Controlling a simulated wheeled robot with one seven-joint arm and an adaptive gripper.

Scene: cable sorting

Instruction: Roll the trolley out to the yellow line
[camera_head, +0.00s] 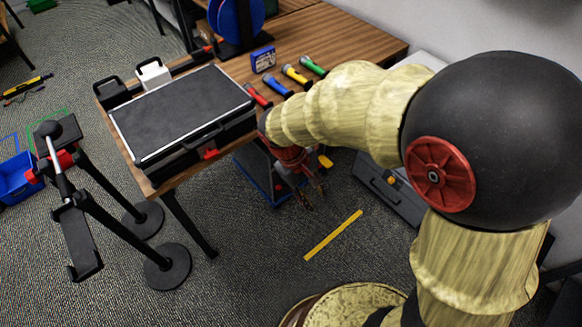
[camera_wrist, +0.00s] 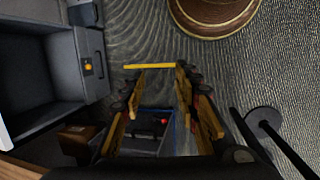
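The yellow line (camera_head: 333,236) is a short strip on the carpet in front of the table; it shows beyond my fingertips in the wrist view (camera_wrist: 136,66). The trolley (camera_head: 257,187), low and dark with blue edges, stands on the floor partly under the table, away from the line. My gripper (camera_head: 313,197) hangs above the floor at the trolley's right side. In the wrist view my gripper (camera_wrist: 160,80) has its fingers spread, with nothing gripped; part of the trolley (camera_wrist: 187,118) shows between and below them. Whether a finger touches it cannot be told.
The wooden table (camera_head: 322,45) carries a black case (camera_head: 185,112) and several coloured torches. A grey open box (camera_head: 385,190) stands on the floor right of the trolley. Black stands (camera_head: 168,266) are at the left. Carpet around the yellow line is clear.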

